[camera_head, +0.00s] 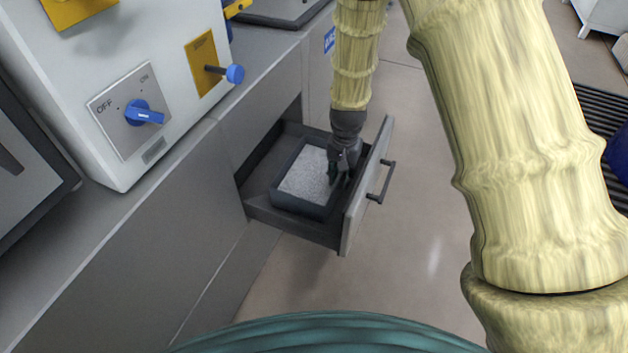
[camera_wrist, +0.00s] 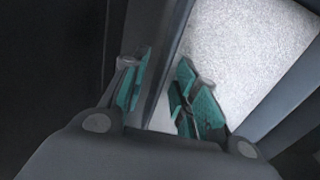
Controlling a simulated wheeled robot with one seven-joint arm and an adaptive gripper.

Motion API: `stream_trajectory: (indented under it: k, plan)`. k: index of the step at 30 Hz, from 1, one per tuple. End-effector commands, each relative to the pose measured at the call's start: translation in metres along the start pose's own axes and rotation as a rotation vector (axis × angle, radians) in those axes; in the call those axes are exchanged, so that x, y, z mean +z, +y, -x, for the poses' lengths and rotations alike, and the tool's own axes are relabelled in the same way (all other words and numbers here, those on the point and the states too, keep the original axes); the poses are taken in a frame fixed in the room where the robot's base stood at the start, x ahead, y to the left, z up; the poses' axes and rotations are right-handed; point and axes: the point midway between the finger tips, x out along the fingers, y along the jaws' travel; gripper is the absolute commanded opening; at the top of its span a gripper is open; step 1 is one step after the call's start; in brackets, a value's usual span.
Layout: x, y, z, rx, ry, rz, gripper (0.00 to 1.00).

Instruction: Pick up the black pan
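The black pan (camera_head: 297,207) is a dark rectangular tray filled with pale grey granules, sitting inside the open drawer. In the wrist view its far wall (camera_wrist: 290,100) shows at the right, beyond the granules. My gripper (camera_head: 337,178) points down at the pan's right side, near the drawer front. In the wrist view my gripper (camera_wrist: 163,70) is open, its teal-padded fingers on either side of the pan's near wall. The right finger is over the granules; the left is outside the wall. I cannot tell whether either finger touches the wall.
The grey drawer front (camera_head: 366,190) with its dark handle (camera_head: 382,182) stands close to the right of my gripper. A white machine with a blue OFF/ON knob (camera_head: 144,113) and a blue-tipped lever (camera_head: 234,73) stands on the counter at left.

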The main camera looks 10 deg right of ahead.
Motion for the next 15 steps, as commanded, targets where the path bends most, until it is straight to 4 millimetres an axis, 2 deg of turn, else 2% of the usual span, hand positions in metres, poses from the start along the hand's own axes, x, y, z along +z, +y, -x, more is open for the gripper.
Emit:
stream_trajectory:
  k: [1, 6, 15]
  plan:
    - [0.000, -0.001, -0.010, 0.001, -0.001, 0.000, 0.29]
    - [0.000, -0.002, -0.032, 0.000, 0.000, -0.001, 0.29]
    - [0.000, -0.001, -0.037, 0.000, 0.000, 0.000, 0.29]
